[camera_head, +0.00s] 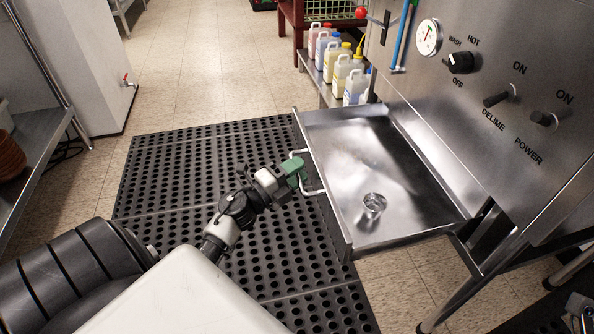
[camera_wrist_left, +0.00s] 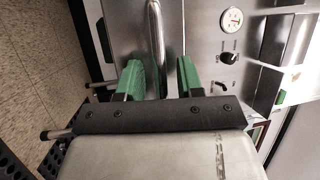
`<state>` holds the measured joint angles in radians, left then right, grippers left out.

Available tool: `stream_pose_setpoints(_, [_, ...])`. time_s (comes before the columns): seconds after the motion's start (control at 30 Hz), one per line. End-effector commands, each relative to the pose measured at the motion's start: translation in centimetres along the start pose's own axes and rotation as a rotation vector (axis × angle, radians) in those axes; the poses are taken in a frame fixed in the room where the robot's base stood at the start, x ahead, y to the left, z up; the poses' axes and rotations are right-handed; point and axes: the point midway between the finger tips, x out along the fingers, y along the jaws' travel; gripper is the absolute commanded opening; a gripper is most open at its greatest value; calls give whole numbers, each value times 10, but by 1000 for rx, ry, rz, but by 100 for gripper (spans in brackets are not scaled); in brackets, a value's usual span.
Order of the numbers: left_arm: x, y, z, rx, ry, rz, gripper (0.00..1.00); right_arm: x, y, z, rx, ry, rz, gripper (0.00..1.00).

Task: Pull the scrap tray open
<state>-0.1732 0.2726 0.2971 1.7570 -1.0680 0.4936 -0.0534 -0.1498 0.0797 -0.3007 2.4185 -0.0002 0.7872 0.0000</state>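The scrap tray (camera_head: 350,243) is a shallow steel drawer, pulled well out from the machine's front. A small shiny metal cup (camera_head: 374,203) stands inside it. Its wire handle (camera_head: 314,191) sticks out on the left side of its front. My left gripper (camera_head: 295,170) is at this handle, its green fingers covering the middle of the bar. In the left wrist view the handle bar (camera_wrist_left: 155,35) runs between the two fingers (camera_wrist_left: 160,75). The fingers stand apart, with a gap visible on the right of the bar. My right gripper is not in view.
The steel machine front (camera_head: 480,140) with knobs and a gauge rises behind the tray. Several bottles (camera_head: 340,68) stand on a low shelf beyond it. A black perforated mat (camera_head: 180,170) covers the floor in front. A shelf (camera_head: 35,140) stands at far left.

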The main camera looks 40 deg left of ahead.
Motion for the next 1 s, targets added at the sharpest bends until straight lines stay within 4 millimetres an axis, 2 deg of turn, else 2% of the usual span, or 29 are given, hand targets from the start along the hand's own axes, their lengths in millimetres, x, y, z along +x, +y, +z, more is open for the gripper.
stream_pose_setpoints(0.27, [0,0,-1,0,1,-1,37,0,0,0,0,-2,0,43])
stream_pose_setpoints(0.37, [-7,0,0,-1,0,0,37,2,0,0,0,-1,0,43])
stream_pose_setpoints(0.8, [-88,-1,0,-2,-2,2,37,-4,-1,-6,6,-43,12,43])
stream_pose_setpoints(1.0, [-106,0,0,0,0,1,37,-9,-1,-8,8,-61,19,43])
